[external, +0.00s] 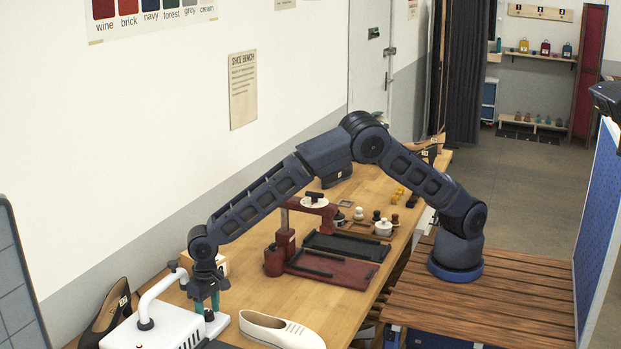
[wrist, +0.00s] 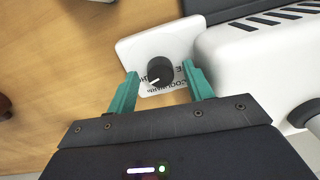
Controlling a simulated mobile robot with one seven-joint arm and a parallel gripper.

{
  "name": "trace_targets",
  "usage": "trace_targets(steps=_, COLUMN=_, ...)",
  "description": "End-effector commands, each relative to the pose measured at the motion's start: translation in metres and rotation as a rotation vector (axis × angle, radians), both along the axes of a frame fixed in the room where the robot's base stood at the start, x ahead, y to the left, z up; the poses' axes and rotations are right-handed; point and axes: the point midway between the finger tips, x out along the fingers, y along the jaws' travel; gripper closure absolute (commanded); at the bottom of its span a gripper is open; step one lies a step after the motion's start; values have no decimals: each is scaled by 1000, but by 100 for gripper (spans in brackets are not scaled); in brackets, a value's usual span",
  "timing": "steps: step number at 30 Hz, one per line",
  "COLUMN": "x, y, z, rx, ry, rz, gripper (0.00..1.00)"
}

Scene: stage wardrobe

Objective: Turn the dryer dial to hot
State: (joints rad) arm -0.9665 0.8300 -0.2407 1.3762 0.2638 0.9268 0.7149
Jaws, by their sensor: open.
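The dryer (external: 158,329) is a white box with a curved white pipe, at the bottom left in the external view. Its ribbed white body (wrist: 265,55) fills the right of the wrist view. The black round dial (wrist: 160,71) sits on a white plate (wrist: 130,48) beside the body and has a white pointer mark toward its lower left. Lettering on the plate is partly hidden by the dial. My gripper (wrist: 160,88) is open, with teal fingers on either side of the dial and a gap to each. In the external view my gripper (external: 207,302) points down over the plate.
A cream shoe (external: 282,331) lies right of my gripper and a dark shoe (external: 108,312) left of the dryer. A dark red press (external: 335,268) stands farther back on the wooden bench. Bare bench (external: 245,290) lies between.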

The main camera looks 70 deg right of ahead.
Motion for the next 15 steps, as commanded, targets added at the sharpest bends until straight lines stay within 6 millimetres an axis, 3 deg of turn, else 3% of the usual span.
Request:
trace_targets(steps=4, x=0, y=0, z=0, rx=0, ry=0, rz=0, gripper=49)
trace_targets(steps=11, x=0, y=0, z=0, rx=0, ry=0, rz=0, gripper=92)
trace_targets(steps=15, x=0, y=0, z=0, rx=0, ry=0, rz=8, gripper=93)
